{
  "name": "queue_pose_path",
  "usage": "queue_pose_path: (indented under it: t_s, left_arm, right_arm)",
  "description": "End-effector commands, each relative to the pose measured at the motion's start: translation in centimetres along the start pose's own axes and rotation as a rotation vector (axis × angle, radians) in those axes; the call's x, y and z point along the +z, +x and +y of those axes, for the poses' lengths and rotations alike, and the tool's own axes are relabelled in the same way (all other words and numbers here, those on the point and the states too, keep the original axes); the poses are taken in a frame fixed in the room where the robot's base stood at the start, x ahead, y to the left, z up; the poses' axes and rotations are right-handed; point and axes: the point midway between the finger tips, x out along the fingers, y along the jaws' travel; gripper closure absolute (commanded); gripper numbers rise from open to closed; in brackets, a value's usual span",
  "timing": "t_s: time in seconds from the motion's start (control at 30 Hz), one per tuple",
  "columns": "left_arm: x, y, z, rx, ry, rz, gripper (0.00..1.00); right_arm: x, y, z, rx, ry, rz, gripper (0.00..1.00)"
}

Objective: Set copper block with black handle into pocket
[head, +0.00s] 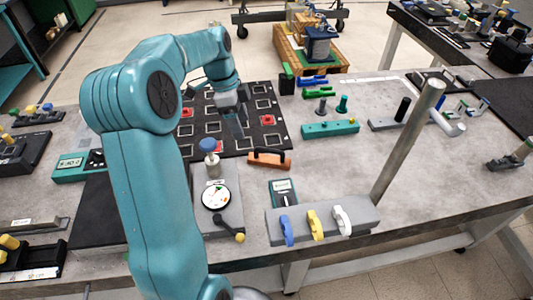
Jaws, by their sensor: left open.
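The copper block with a black handle (270,160) lies on the grey table, just in front of the black board's near edge. The black board (283,133) has several white-outlined square pockets, a few with red pieces in them. My left gripper (238,128) is open above the board, up and left of the copper block and apart from it. The arm hides part of the board's left side. My right gripper does not show.
A dial gauge stand (215,197) with a blue knob is left of the block. A teal meter (284,192) and a grey hook rack (322,222) stand in front. A teal block (330,130) lies to the right. A slanted metal post (408,140) rises at the right.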

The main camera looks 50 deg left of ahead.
Motion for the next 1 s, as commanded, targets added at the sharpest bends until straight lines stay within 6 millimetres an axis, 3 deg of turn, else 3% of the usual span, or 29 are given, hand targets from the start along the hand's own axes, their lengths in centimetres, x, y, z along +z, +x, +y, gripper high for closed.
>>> queue_pose_path:
  t_s: [0.03, 0.13, 0.2, 0.3, 0.4, 0.53, 0.8, 1.0]
  left_arm:
    - [-0.1, 0.7, -0.7, 0.013, -0.006, -0.064, 0.32]
    - [-1.2, 0.1, -1.7, 0.006, -0.018, -0.194, 0.32]
    - [-3.0, 0.2, -2.5, -0.028, 0.018, -0.244, 0.32]
    - [-6.0, 0.9, -3.1, -0.066, 0.092, -0.24, 0.32]
    - [-7.3, 1.9, -2.8, -0.059, 0.127, -0.235, 0.32]
    - [-7.1, 3.8, -2.8, -0.057, 0.133, -0.234, 0.32]
    - [-5.6, 9.9, -3.3, -0.056, 0.133, -0.233, 0.32]
    - [-5.2, 12.0, -3.5, -0.058, 0.133, -0.232, 0.32]
  right_arm:
    - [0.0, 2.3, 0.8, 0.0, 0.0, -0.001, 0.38]
    - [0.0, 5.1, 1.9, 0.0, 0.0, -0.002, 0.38]
    - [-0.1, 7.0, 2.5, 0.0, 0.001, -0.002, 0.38]
    - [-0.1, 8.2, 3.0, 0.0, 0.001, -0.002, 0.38]
    - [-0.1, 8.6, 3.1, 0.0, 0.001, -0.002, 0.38]
    - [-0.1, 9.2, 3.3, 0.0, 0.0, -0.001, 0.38]
    - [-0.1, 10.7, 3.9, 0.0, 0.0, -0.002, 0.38]
    - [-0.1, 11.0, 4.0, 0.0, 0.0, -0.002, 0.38]
